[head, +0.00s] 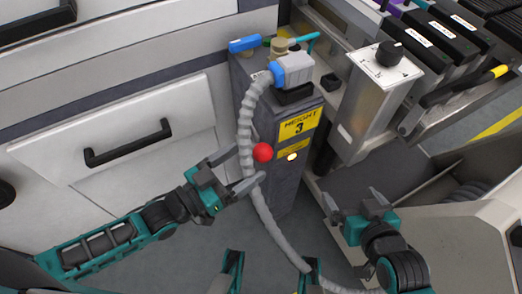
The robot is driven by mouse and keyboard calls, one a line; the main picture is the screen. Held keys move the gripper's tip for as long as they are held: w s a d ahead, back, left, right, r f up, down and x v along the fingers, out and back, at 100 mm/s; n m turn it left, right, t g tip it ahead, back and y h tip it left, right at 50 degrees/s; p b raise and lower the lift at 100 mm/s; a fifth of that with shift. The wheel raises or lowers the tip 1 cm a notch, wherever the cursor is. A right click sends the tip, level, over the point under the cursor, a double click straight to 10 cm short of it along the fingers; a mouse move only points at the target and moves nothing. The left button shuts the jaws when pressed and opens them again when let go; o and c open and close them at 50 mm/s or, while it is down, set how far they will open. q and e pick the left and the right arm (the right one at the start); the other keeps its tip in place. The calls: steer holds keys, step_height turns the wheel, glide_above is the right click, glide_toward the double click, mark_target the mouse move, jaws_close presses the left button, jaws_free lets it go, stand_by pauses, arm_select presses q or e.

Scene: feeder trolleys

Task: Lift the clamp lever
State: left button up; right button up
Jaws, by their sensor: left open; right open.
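A red ball knob (263,152) shows at the left side of a grey post (285,191) with a yellow "HEIGHT 3" label (299,123). It looks like the end of the clamp lever; the lever's arm is hidden. My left gripper (247,167) is open, its fingers pointing toward the post, with the knob just beyond the upper fingertip. A grey ribbed hose (244,130) runs down between the fingertips and the post; I cannot tell whether they touch. My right gripper (348,193) is open and empty, right of the post's lower part.
A grey connector with a blue collar (294,68) sits on the post top, by a blue handle (244,44) and a teal handle (303,42). White drawers (120,110) stand left. A metal box with a black knob (383,78) and feeders (440,45) stand right.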

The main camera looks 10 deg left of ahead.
mark_target(258, 146)
arm_select(q)
steer(key=x, duration=0.5)
steer(key=shift+w+d+b, duration=0.2)
steer(key=shift+d+b, duration=0.05)
steer(key=shift+b, duration=0.05)
steer(key=shift+c, duration=0.4)
steer(key=shift+s+f, duration=0.1)
steer(key=c, duration=1.4)
steer(key=shift+w+a+r+p, duration=0.2)
steer(key=shift+w+r+p, duration=0.1)
steer(key=shift+r+p, duration=0.25)
steer(key=shift+c, duration=0.2)
steer(key=shift+w+a+r, duration=0.15)
steer(key=shift+c, duration=0.4)
jaws_close()
steer(key=shift+w+a, duration=0.1)
